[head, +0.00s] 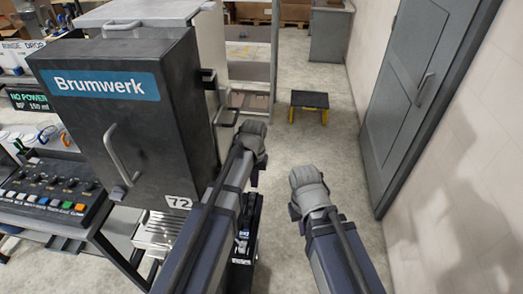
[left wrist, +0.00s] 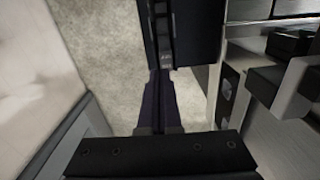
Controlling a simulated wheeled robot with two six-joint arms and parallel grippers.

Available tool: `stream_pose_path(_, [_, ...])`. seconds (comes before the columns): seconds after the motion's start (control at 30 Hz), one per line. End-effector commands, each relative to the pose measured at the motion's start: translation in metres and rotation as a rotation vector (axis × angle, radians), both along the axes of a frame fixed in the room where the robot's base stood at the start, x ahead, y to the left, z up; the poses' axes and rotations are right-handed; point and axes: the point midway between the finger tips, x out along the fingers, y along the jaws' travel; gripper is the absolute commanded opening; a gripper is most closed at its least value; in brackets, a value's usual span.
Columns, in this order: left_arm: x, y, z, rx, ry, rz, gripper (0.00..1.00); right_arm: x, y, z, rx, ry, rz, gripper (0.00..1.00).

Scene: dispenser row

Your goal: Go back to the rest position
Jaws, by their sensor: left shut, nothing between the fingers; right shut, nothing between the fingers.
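My left arm comes in from the bottom of the head view and ends at a grey rounded joint (head: 250,140) just right of the black Brumwerk cabinet (head: 125,110). Its fingers do not show clearly in that view. In the left wrist view, the dark body of my left gripper (left wrist: 160,155) spans the bottom edge as one bar, shut with nothing held. My right arm reaches forward to a grey rounded joint (head: 308,190) over the open floor. The fingers of my right gripper do not show.
A control panel (head: 50,190) with coloured buttons stands at the left. A grey door (head: 415,85) and pale wall line the right side. A small black-and-yellow step stool (head: 309,101) stands ahead. The floor (head: 320,145) between cabinet and wall is mostly clear.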

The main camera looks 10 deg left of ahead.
Motion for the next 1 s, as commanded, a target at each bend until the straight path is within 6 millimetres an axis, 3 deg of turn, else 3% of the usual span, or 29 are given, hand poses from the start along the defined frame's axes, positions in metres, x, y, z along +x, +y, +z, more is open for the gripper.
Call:
stream_pose_path(0.03, [-0.031, -0.011, -0.01, 0.01, 0.005, -0.041, 0.0, 0.0, 0.0, -0.011, 0.0, 0.0, 0.0, 0.0])
stream_pose_path(0.1, [-0.066, -0.025, -0.019, 0.03, 0.013, -0.104, 0.0, 0.0, 0.0, -0.019, 0.0, 0.0, -0.001, 0.0])
stream_pose_path(0.2, [-0.11, -0.039, -0.028, 0.056, 0.024, -0.186, 0.0, 0.0, 0.0, -0.029, 0.0, 0.0, -0.001, 0.0])
stream_pose_path(0.33, [-0.147, -0.048, -0.035, 0.08, 0.032, -0.263, 0.0, 0.0, 0.0, -0.036, 0.0, 0.0, -0.001, 0.0])
stream_pose_path(0.47, [-0.16, -0.051, -0.037, 0.092, 0.037, -0.296, 0.0, 0.0, 0.0, -0.038, 0.0, 0.0, -0.001, 0.0])
stream_pose_path(1.0, [-0.159, -0.051, -0.036, 0.092, 0.037, -0.297, 0.0, 0.0, 0.0, -0.037, 0.0, 0.0, -0.001, 0.0])
